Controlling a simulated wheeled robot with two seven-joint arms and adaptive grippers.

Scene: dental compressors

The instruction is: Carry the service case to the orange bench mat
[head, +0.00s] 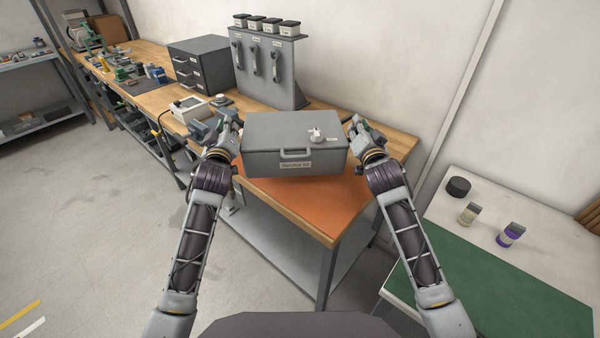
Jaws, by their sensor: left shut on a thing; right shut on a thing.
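The service case (294,151) is a grey box with a front handle, a label, and a small white fitting on its lid. It is level, at the orange bench mat (310,205) on the near end of the wooden bench. The mat shows in front of the case and below it; I cannot tell whether the case touches it. My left gripper (236,137) is shut on the case's left side. My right gripper (352,136) is shut on its right side. The fingertips are partly hidden by my wrists.
Behind the case stands a grey rack (270,65) with hanging tools and several small jars. A drawer cabinet (201,64) and a white device (190,109) are to the left on the bench. A white table with a green mat (490,285) and small bottles is at right.

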